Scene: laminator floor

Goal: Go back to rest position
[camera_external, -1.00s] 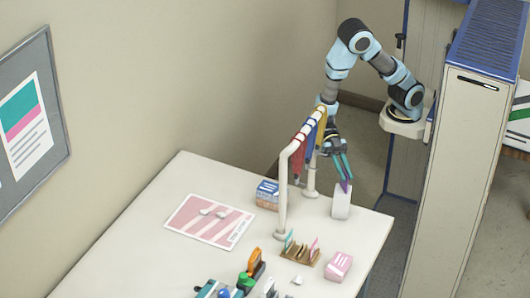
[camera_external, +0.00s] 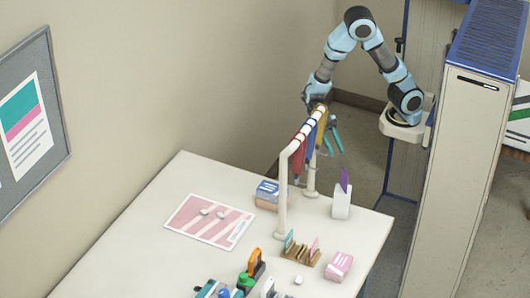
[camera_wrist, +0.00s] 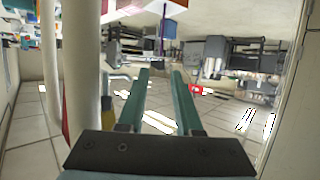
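My gripper (camera_external: 333,142) is raised beside the far end of the white rail rack (camera_external: 282,190), its teal fingers apart and nothing between them. In the wrist view my gripper (camera_wrist: 160,75) also shows two parted, empty fingers. Red, yellow and blue pieces (camera_external: 303,150) hang from the rack's top bar. A white holder (camera_external: 341,204) stands upright near the table's far right corner with a purple piece (camera_external: 344,179) sticking out of its top. The gripper is above and left of the holder, apart from it.
The table (camera_external: 150,215) also carries a pink striped mat (camera_external: 195,229), a blue-and-white box (camera_external: 267,190), a wooden card rack (camera_external: 300,254), a pink box (camera_external: 338,266) and coloured tools (camera_external: 250,272). A tall cabinet (camera_external: 455,170) stands at right. The wrist view shows white poles (camera_wrist: 80,70) close at left.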

